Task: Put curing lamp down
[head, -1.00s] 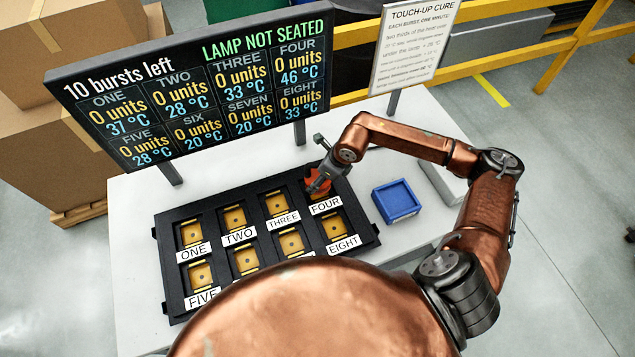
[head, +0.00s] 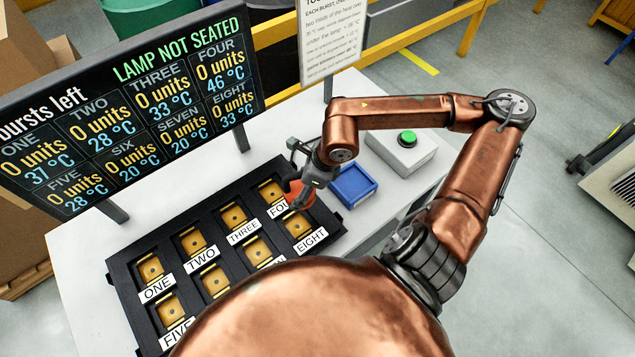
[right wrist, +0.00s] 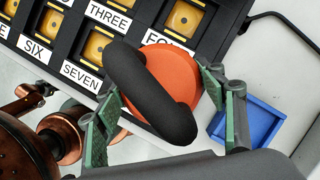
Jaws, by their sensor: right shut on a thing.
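The curing lamp (head: 298,194) is orange-red with a thick black loop handle, which shows in the right wrist view (right wrist: 150,90). My right gripper (head: 313,172) is shut on the lamp by this handle. It holds the lamp over the right edge of the black bay rack (head: 335,213), between bays FOUR and EIGHT and the blue tray. The lamp partly covers the FOUR label. The square blue tray (head: 355,187) is empty and lies just right of the lamp; it also shows in the right wrist view (right wrist: 262,120). My left gripper is out of view.
The display (head: 125,95) behind the rack reads LAMP NOT SEATED and shows FOUR at 46 °C. A grey box with a green button (head: 407,138) stands behind the blue tray. A sign on a post (head: 330,40) stands at the table's back. Yellow rails run behind.

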